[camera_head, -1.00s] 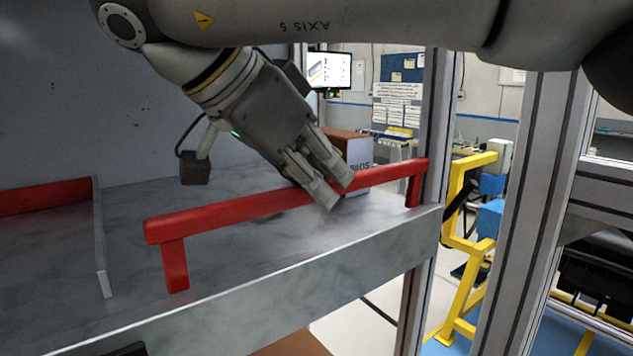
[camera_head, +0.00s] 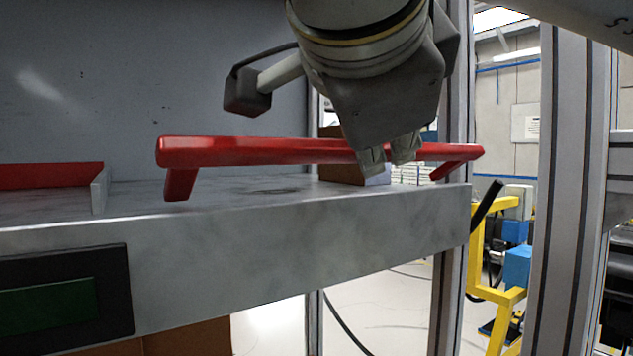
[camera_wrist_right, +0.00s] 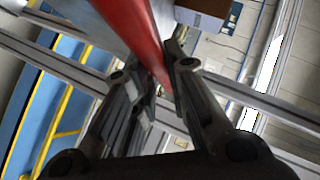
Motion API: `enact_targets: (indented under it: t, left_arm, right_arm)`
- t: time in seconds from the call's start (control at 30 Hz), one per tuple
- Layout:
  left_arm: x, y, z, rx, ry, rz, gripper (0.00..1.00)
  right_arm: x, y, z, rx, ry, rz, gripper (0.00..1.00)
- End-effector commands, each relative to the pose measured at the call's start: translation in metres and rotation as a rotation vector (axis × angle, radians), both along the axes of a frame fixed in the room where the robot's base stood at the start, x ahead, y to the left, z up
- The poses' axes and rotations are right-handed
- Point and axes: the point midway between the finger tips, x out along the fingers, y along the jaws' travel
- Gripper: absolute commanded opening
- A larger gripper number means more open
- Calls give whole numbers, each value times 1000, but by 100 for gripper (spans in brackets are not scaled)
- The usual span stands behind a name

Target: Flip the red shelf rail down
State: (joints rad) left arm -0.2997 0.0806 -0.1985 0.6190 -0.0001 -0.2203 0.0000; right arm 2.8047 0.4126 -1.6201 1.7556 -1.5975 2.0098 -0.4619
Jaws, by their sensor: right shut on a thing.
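The red shelf rail (camera_head: 255,151) runs along the front edge of the grey metal shelf (camera_head: 270,240), with a short leg at each end. It shows above the shelf top, and its legs slant down towards it. My right gripper (camera_head: 390,160) comes from above and is shut on the bar, right of its middle. In the right wrist view the red rail (camera_wrist_right: 138,35) runs between the two fingers of my right gripper (camera_wrist_right: 160,88). The exact finger contact is partly hidden. My left gripper is not in view.
A brown box (camera_head: 338,173) stands on the shelf behind the rail. A second red rail (camera_head: 50,176) with a metal side piece lies at the left. Grey upright posts (camera_head: 560,200) stand at the right, with a yellow frame (camera_head: 478,250) between them.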

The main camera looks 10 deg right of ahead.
Motion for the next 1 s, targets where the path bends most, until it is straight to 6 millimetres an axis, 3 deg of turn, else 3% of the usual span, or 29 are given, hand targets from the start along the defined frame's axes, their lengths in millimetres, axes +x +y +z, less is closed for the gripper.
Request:
enact_targets:
  t: [0.03,0.1,0.5,0.7,1.0]
  left_arm:
    - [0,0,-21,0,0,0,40]
    - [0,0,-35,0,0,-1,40]
    - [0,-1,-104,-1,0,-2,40]
    - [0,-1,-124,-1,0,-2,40]
    - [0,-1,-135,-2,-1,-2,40]
  right_arm:
    - [-3,-2,-13,18,-45,-2,0]
    - [-5,-3,-18,40,-107,-2,0]
    - [-14,-6,-38,151,-413,-2,0]
    - [-15,-6,-42,186,-508,-3,0]
    - [-16,-7,-43,208,-569,-3,0]
